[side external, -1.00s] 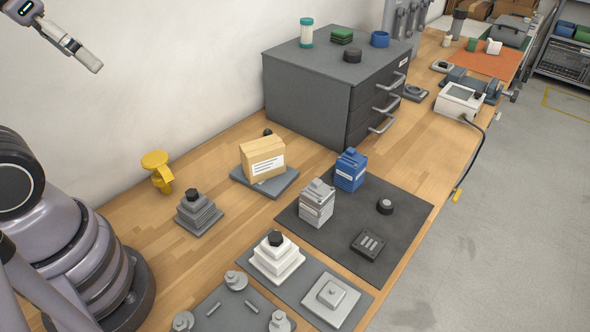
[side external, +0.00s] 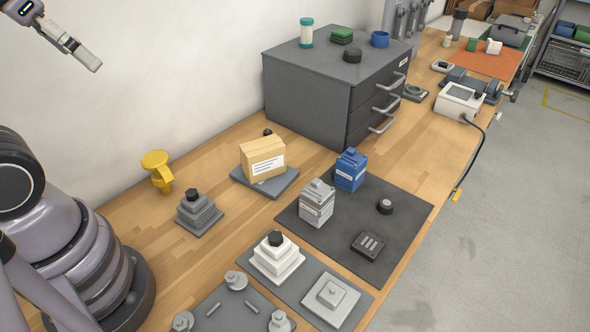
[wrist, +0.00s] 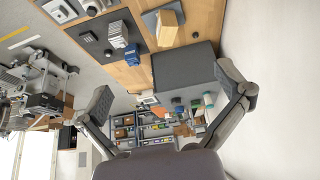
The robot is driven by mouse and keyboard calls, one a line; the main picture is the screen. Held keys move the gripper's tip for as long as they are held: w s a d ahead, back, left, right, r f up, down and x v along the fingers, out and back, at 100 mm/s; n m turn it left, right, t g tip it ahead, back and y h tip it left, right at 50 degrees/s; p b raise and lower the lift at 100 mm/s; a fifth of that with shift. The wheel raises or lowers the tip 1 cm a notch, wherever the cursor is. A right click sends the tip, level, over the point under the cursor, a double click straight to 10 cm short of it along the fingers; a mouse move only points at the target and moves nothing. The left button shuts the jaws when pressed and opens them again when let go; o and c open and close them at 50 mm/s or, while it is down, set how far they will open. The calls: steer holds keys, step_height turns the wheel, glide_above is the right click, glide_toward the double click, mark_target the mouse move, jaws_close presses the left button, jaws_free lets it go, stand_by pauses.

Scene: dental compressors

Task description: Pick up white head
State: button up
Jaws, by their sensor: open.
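The white head (side external: 277,256) is a stepped white block with a black knob on top. It stands upright on a grey mat (side external: 254,279) at the front of the bench. My gripper (side external: 88,57) is high at the upper left, far above the bench and well apart from the white head. In the wrist view my gripper (wrist: 168,105) has its two fingers spread wide with nothing between them. At the top left of the wrist view, a white piece shows in part, and I cannot tell whether it is the white head.
A grey stepped block (side external: 197,213), a yellow part (side external: 157,171) and a cardboard box (side external: 262,158) stand behind. White-grey (side external: 317,203) and blue (side external: 351,170) blocks stand on a dark mat (side external: 399,196). A flat white block (side external: 331,299) sits right of the white head. A drawer cabinet (side external: 305,101) stands behind.

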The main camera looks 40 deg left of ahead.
steer(key=w+d+f+n+g+h, duration=0.3)
steer(key=w+d+f+g+h, duration=0.1)
steer(key=w+f+g, duration=0.3)
steer(key=n+t+h, duration=0.1)
steer(key=n+h, duration=0.9)
steer(key=n, duration=0.5)
glide_toward(276, 251)
steer(key=a, duration=0.1)
steer(key=w+a+f, duration=0.1)
steer(key=a, duration=0.2)
steer(key=shift+w+a+f, duration=0.25)
steer(key=x, duration=1.3)
steer(key=shift+w+d+f, duration=0.1)
steer(key=shift+d+f, duration=0.05)
steer(key=shift+f, duration=0.25)
steer(key=shift+c, duration=0.4)
